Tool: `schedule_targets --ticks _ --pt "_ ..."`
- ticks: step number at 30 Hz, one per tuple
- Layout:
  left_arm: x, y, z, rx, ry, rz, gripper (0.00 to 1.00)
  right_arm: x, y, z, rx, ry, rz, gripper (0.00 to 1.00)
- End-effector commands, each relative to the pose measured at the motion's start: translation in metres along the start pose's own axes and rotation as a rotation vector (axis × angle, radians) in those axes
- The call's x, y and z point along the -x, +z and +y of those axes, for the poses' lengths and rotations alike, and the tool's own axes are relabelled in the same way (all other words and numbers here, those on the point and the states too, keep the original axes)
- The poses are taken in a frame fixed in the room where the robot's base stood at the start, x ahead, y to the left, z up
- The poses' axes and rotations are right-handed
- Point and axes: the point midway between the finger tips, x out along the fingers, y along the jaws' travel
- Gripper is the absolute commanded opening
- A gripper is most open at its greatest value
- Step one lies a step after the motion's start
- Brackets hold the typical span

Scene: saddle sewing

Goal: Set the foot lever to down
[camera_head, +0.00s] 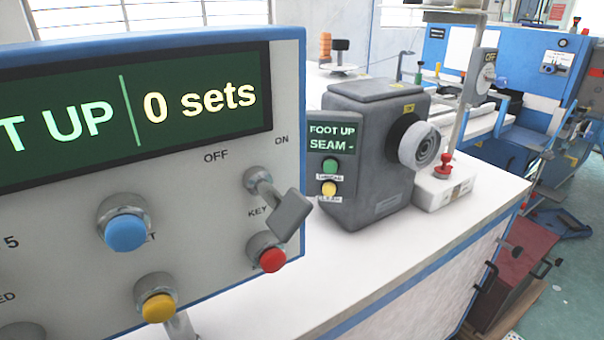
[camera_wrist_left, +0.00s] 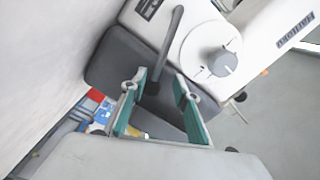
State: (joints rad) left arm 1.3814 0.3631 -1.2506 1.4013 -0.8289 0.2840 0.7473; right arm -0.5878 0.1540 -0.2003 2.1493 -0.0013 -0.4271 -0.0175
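A dark lever (camera_wrist_left: 170,48), which looks like the foot lever, shows in the left wrist view on the grey and white machine (camera_wrist_left: 118,62). Its rounded lower end is seen between the fingertips of my left gripper (camera_wrist_left: 158,86). The two teal fingers are spread apart, one on each side of that end. I cannot tell whether they touch it. In the head view, the small display (camera_head: 332,138) on the sewing machine (camera_head: 372,165) reads "FOOT UP" and "SEAM -". The lever and both grippers are not seen in the head view.
A large control box (camera_head: 190,250) with buttons, a key switch and a screen showing "0 sets" fills the left of the head view. A white dial (camera_wrist_left: 215,55) sits beside the lever. The white tabletop (camera_head: 420,255) is clear at front.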

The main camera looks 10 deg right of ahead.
Motion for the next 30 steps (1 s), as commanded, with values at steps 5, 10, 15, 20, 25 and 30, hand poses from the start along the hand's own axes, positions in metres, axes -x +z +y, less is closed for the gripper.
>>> schedule_targets --ticks 5,10,15,20,25,30 --pt "0.035 0.001 -0.002 -0.004 -0.002 -0.004 0.32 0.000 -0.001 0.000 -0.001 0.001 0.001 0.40" --pt "0.071 0.005 -0.001 -0.004 -0.003 -0.010 0.32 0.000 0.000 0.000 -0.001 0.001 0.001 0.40" --pt "0.097 0.006 -0.002 -0.004 -0.006 -0.012 0.32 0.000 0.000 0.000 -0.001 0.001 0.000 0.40" --pt "0.109 0.007 -0.002 -0.005 -0.006 -0.013 0.32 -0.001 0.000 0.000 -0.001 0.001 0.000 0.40" --pt "0.112 0.007 -0.002 -0.006 -0.006 -0.014 0.32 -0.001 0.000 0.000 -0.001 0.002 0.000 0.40" --pt "0.111 0.007 -0.002 -0.007 -0.006 -0.014 0.32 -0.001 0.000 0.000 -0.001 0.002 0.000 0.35"
